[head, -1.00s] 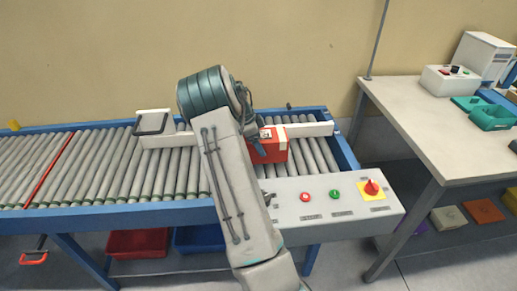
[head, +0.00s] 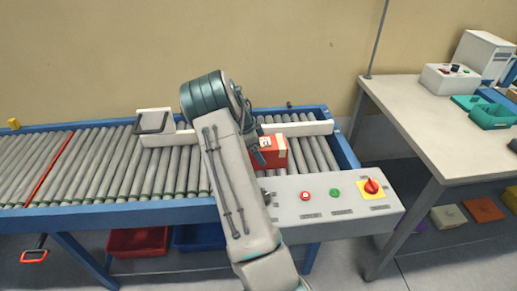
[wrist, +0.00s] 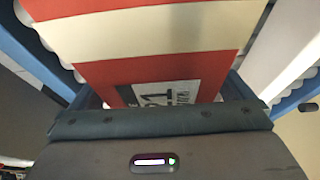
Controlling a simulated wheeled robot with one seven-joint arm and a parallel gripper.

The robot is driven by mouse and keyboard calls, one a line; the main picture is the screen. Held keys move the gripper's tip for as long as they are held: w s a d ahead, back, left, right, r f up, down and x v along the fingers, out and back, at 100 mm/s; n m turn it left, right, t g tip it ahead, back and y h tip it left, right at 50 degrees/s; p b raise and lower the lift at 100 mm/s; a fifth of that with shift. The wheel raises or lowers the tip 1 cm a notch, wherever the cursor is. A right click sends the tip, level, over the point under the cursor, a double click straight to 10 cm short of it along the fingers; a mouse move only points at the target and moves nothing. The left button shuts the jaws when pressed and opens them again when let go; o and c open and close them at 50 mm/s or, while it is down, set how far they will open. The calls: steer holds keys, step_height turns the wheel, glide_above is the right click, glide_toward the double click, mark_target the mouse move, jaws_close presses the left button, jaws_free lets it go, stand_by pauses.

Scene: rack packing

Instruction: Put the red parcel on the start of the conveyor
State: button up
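The red parcel (head: 272,152) is at the right end of the roller conveyor (head: 172,166), partly hidden behind my arm in the head view. In the wrist view the parcel (wrist: 165,70) fills the space right in front of my gripper's palm, showing a cream band and a printed label. My gripper (wrist: 165,95) has a finger at each side of the parcel and appears shut on it. The fingertips are hidden in the head view. Whether the parcel touches the rollers cannot be told.
A white guide rail (head: 305,129) runs behind the parcel. A control box (head: 330,203) with buttons and a red switch stands at the conveyor's front right. A workbench (head: 430,125) is at right. Rollers to the left are clear.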

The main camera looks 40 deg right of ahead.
steer(key=shift+r, duration=0.1)
steer(key=v, duration=1.2)
steer(key=shift+d, duration=0.1)
steer(key=s+a+r+n+t+y, duration=0.2)
steer(key=s+a+r+n, duration=0.35)
steer(key=a, duration=0.35)
steer(key=s+a+r+n+t+y, duration=0.1)
steer(key=s+a+r+n, duration=0.3)
steer(key=s+a+n, duration=0.4)
steer(key=s+a+f+n+t+y, duration=0.1)
steer(key=s+a+n+t, duration=0.1)
steer(key=s+a+n, duration=0.8)
steer(key=s+a, duration=0.2)
steer(key=s, duration=0.1)
steer(key=shift+s+a+n, duration=0.35)
steer(key=shift+s+a, duration=0.05)
